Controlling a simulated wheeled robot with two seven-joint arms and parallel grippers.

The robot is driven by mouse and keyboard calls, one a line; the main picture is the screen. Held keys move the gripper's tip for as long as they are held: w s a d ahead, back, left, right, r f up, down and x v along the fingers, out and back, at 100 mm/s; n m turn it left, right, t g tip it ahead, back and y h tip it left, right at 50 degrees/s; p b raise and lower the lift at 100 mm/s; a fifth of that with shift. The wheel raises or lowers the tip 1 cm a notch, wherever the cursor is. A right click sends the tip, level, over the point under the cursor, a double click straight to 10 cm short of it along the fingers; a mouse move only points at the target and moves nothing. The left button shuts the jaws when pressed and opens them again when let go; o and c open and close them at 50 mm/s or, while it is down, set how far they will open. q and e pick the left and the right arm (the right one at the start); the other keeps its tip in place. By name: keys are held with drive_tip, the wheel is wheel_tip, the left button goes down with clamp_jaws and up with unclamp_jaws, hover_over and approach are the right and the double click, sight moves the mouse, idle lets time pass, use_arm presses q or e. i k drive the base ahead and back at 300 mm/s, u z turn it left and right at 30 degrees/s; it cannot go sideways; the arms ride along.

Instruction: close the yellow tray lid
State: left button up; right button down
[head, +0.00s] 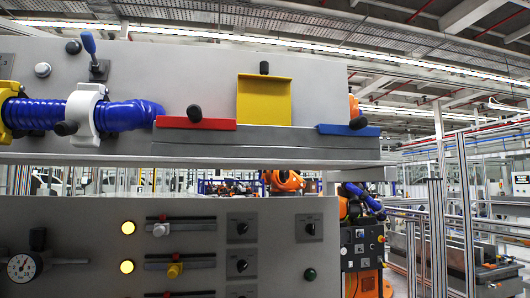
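The yellow tray lid (264,102) stands raised against the grey upper panel, with a black knob (264,68) at its top edge. Below it is the grey tray box (262,153) on the upper shelf. To its left a red lid (196,124) lies flat, seen nearly edge-on, with a black knob on it. To its right a blue lid (348,130) also lies flat with a black knob. The inside of the tray is hidden at this low angle. Neither of my grippers is in view.
A blue corrugated hose (36,113) with a white clamp (84,115) and a blue-tipped lever (89,44) are at the upper left. The lower panel (210,275) carries a gauge, sliders, lights and knobs. An open gap separates the two panels.

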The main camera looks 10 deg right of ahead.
sight(263, 98)
drive_tip(key=z, duration=1.75)
drive_tip(key=i, duration=1.6)
drive_tip(key=u, duration=2.95)
